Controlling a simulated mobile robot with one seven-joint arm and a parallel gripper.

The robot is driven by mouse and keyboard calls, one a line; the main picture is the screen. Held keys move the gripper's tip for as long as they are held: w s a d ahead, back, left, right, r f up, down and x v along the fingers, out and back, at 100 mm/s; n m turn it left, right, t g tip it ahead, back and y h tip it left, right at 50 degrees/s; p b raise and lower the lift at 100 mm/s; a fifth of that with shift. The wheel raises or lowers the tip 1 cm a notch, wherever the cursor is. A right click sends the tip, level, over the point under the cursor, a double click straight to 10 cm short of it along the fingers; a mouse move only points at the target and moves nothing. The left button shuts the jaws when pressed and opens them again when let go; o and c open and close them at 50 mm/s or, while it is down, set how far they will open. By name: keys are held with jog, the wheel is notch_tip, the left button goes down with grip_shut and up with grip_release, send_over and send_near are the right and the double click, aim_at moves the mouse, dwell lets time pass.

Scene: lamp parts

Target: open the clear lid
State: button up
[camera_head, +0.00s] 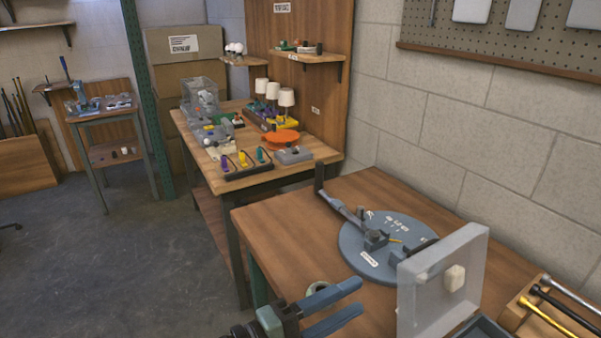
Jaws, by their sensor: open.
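A clear, slightly frosted panel (436,292) with a pale knob (454,278) stands upright at the right of the near wooden table. It stands beside a dark grey tray or box (481,329), cut off by the bottom edge; I cannot tell whether they are joined. Another clear cover (200,96) stands over grey parts on the farther table. My gripper (360,297) is at the bottom centre, its two blue-grey fingers apart and nothing visible between them. Its fingertips point right, toward the upright panel, with a gap left of it in the picture.
A round blue-grey plate (374,262) with a jointed arm fixture lies on the near table (285,228). A wooden rack (540,318) with rods is at the right. The farther table holds small lamps (272,92), an orange disc (281,139) and a dark tray (246,170). A block wall is behind.

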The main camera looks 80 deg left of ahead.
jog(key=v, duration=0.7)
dwell(0.5)
jog(key=shift+r, duration=0.1)
